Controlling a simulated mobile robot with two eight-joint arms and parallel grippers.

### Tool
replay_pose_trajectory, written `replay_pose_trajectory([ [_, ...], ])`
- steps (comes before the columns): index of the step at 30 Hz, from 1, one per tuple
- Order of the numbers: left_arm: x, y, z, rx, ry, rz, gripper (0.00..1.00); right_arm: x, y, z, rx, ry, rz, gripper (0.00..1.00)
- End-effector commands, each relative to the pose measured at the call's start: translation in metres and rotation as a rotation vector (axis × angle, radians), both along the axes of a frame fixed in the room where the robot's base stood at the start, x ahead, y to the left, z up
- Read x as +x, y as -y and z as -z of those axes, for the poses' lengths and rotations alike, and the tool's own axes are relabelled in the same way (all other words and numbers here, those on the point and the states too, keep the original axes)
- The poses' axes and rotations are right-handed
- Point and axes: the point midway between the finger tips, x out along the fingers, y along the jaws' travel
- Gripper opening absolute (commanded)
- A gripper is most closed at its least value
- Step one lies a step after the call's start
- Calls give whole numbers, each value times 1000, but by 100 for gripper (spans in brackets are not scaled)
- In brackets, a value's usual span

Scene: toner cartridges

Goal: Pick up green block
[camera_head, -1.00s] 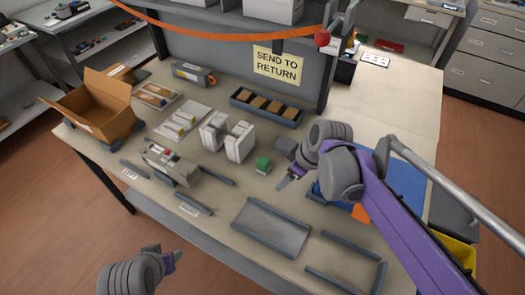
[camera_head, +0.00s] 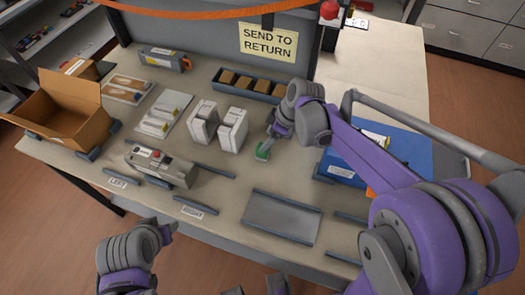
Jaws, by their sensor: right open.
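The small green block (camera_head: 263,151) lies on the table just right of the white cartons (camera_head: 233,131). My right gripper (camera_head: 268,142) points down directly above it, with its fingertips at the block and partly covering it. The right jaws are open; I cannot tell whether the fingers touch the block. My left gripper (camera_head: 170,229) is at the lower left, in front of the table edge and away from the block. Its fingers are small and seen edge-on.
A dark tray of brown boxes (camera_head: 284,93) lies behind the block, and a grey tray (camera_head: 280,219) in front. A blue bin (camera_head: 410,143) is at the right. A grey device with a red button (camera_head: 160,165) and an open cardboard box (camera_head: 75,118) are at the left.

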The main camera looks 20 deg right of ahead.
Motion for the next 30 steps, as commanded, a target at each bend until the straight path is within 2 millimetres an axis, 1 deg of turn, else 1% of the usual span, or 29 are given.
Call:
replay_pose_trajectory([
  [5, 0, 0, 0, 0, 0, 0, 50, 0, -5, 14, 0, 0, -1, 82],
  [9, 0, 0, 0, 0, 0, 0, 50, -2, -10, 36, 0, 0, -1, 82],
  [12, 0, 0, 2, 0, -1, 0, 50, 2, -15, 48, 1, -1, 0, 82],
  [15, 0, 0, 2, 0, -1, 0, 50, 3, -17, 53, 0, 0, 0, 82],
  [21, 0, 0, 2, 0, -1, 0, 50, 3, -17, 53, 0, 0, 0, 82],
  [22, 0, 0, 2, 0, -1, 0, 50, 3, -17, 53, 0, 0, 0, 81],
  [23, 0, 0, 2, 0, -1, 0, 50, 3, -16, 53, 0, 0, 0, 75],
  [27, 0, 0, 2, 0, -1, 0, 50, 3, -16, 53, 0, 0, 0, 50],
  [29, 0, 0, 2, 0, -1, 0, 50, 3, -16, 53, 0, 0, 0, 39],
  [30, 0, 0, 2, 0, -1, 0, 50, 3, -16, 53, 0, 0, 0, 32],
])
